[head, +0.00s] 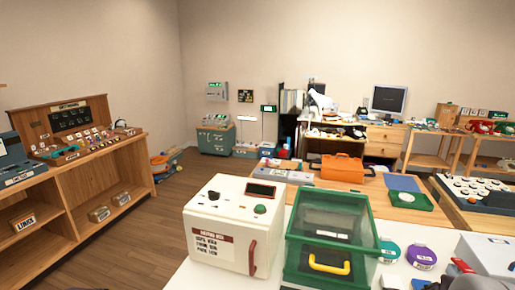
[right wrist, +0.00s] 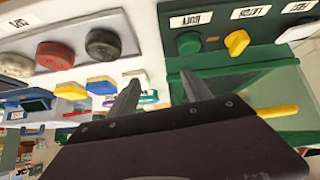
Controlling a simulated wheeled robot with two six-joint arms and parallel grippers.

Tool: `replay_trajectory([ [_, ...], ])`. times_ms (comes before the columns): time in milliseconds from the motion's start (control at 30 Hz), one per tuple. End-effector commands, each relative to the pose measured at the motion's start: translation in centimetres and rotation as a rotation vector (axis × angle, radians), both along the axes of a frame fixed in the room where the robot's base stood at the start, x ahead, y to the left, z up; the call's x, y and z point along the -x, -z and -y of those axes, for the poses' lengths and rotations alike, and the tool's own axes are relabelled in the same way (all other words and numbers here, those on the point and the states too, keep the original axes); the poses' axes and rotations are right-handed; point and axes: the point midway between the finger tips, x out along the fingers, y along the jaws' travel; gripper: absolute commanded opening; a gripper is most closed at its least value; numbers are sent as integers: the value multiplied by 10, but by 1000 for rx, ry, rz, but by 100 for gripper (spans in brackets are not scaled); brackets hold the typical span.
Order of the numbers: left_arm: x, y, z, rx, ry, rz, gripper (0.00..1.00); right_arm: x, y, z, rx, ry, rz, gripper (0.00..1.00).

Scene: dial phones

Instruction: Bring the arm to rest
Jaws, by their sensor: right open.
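My right gripper (right wrist: 160,88) shows in the right wrist view with its two grey fingers apart and nothing between them. Its tips are near a white panel and a green panel (right wrist: 220,62); I cannot tell the exact gap. The green panel carries a green knob (right wrist: 189,42) and a yellow knob (right wrist: 236,43) under upside-down labels. The white panel has a red knob (right wrist: 55,56) and a dark knob (right wrist: 103,44). The head view does not clearly show the right gripper. My left gripper is not in view.
In the head view, a cream box (head: 234,222) and a green clear-sided case (head: 330,237) with a yellow handle stand on the white table (head: 190,278). An orange toolbox (head: 342,168) sits behind. A wooden shelf (head: 75,190) stands left, with open floor (head: 165,215) beside it.

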Motion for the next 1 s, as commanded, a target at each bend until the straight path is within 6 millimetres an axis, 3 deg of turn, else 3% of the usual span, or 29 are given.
replay_trajectory([
  [33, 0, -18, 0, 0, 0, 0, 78, 7, -10, -20, -15, -26, -65, 57],
  [200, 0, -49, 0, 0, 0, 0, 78, 57, -13, -92, -84, -111, -345, 57],
  [300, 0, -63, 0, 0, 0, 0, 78, 93, -18, -130, -125, -170, -499, 57],
  [400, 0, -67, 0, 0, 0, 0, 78, 117, -21, -151, -152, -207, -593, 57],
  [533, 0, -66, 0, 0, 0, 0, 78, 127, -20, -158, -163, -220, -629, 57],
  [1000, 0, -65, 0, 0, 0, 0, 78, 127, -19, -158, -163, -219, -629, 57],
])
